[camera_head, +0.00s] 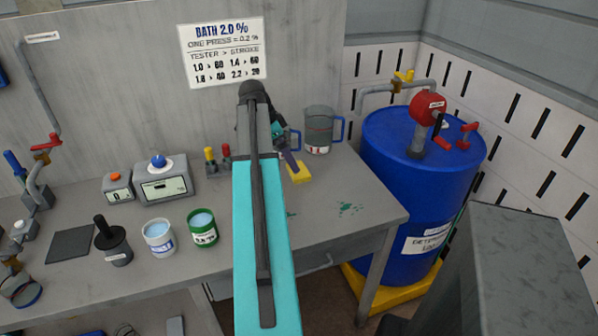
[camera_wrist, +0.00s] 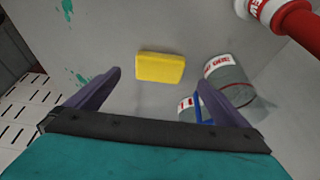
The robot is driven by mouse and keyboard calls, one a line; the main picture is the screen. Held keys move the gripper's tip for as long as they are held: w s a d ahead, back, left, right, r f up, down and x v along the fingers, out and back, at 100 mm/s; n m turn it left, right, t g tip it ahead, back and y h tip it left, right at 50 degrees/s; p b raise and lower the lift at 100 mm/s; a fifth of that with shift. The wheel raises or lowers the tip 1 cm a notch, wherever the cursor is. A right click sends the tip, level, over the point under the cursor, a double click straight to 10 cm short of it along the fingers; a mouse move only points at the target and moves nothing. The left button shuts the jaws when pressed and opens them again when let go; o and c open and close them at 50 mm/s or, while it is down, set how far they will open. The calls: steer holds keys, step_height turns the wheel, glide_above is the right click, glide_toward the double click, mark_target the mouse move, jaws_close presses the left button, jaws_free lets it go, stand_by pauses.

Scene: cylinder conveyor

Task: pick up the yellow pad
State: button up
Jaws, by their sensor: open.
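The yellow pad (camera_head: 301,172) lies on the grey bench, to the right of my arm in the head view, partly covered by my gripper (camera_head: 289,160). In the wrist view the whole pad (camera_wrist: 160,67) shows, flat on the bench top and roughly centred between my fingers. My gripper (camera_wrist: 159,78) is open, with dark purple fingers spread to the left and right of the pad's position in the picture. Nothing is between the fingers, and the pad looks beyond their tips. The exact gap to it cannot be told.
A grey jug with a blue handle (camera_head: 319,130) stands behind the pad; a second is partly hidden by my arm. In the wrist view the jugs (camera_wrist: 228,80) are near the right finger. Green stains (camera_head: 350,208) mark clear bench. A blue drum (camera_head: 415,190) stands right.

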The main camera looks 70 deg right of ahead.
steer(key=shift+x, duration=1.1)
steer(key=shift+f, duration=0.15)
steer(key=shift+s+p+x, duration=0.2)
steer(key=shift+p+x, duration=0.7)
steer(key=shift+x, duration=1.6)
steer(key=shift+d, duration=0.1)
steer(key=c, duration=1.1)
steer(key=shift+r, duration=0.3)
